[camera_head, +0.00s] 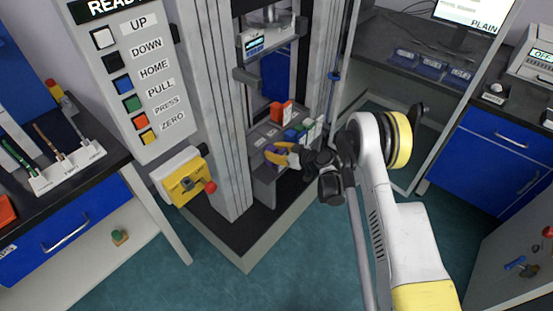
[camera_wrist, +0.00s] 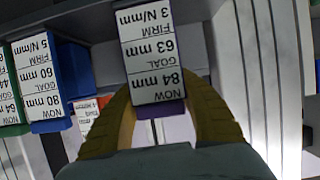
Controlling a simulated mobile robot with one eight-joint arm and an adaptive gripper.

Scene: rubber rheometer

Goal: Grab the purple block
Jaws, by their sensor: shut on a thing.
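The purple block (camera_wrist: 158,109) is between the two yellow fingers of my gripper (camera_wrist: 160,100) in the wrist view. A white label covers its facing side, upside down, reading NOW 84 mm, GOAL 63 mm and FIRM 3 N/mm. My gripper is shut on it. In the head view a bit of the purple block (camera_head: 273,150) shows at my gripper (camera_head: 279,155), by the dark stepped rack (camera_head: 266,176) inside the test frame. My fingers hide part of it.
A blue block (camera_wrist: 72,72) and a green block (camera_wrist: 12,129) with similar labels stand left of my gripper. An orange block (camera_head: 281,113) sits higher on the rack. Tall grey columns (camera_head: 222,110) stand close by. A button panel (camera_head: 130,80) is at the left.

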